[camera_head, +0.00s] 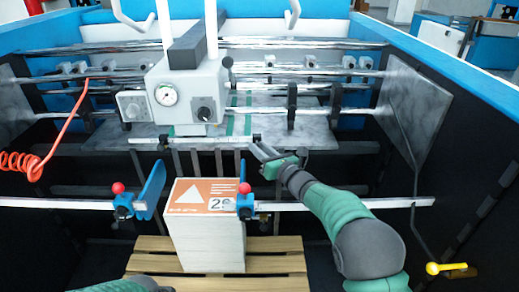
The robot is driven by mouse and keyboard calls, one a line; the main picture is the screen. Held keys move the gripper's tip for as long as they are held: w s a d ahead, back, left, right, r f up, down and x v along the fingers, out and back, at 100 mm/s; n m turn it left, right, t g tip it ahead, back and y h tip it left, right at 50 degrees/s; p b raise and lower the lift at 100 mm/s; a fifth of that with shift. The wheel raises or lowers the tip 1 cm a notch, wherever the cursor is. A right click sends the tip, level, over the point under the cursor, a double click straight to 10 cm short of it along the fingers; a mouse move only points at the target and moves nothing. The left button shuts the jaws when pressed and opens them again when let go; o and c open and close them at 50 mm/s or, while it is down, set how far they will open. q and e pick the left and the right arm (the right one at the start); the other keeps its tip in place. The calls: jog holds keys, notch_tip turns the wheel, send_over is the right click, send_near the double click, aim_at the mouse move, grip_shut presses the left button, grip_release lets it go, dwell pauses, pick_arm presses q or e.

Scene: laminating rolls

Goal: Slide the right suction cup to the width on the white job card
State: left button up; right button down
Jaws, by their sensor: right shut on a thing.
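A white scale bar (190,141) runs under the grey feeder head (188,92). A small dark slider, seemingly the right suction cup (257,138), sits at its right end. My right gripper (259,149) is at that slider and shut on it; the fingertips are small and partly merge with the dark parts there. The white job card (221,204) lies on the orange-and-white top of the paper stack (205,240). Its dark number starts with 2; the rest is partly covered by a blue guide. My left gripper is out of view; only a bit of my left arm shows at the bottom.
Two blue side guides with red knobs, left (150,190) and right (245,197), stand on a long metal rail (340,206) beside the stack. The stack rests on a wooden pallet (275,257). An orange coiled hose (25,163) hangs at left; a yellow-handled lever (445,268) is at lower right.

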jog(key=shift+d, duration=0.2)
jog(key=shift+a, duration=0.3)
dwell(0.3)
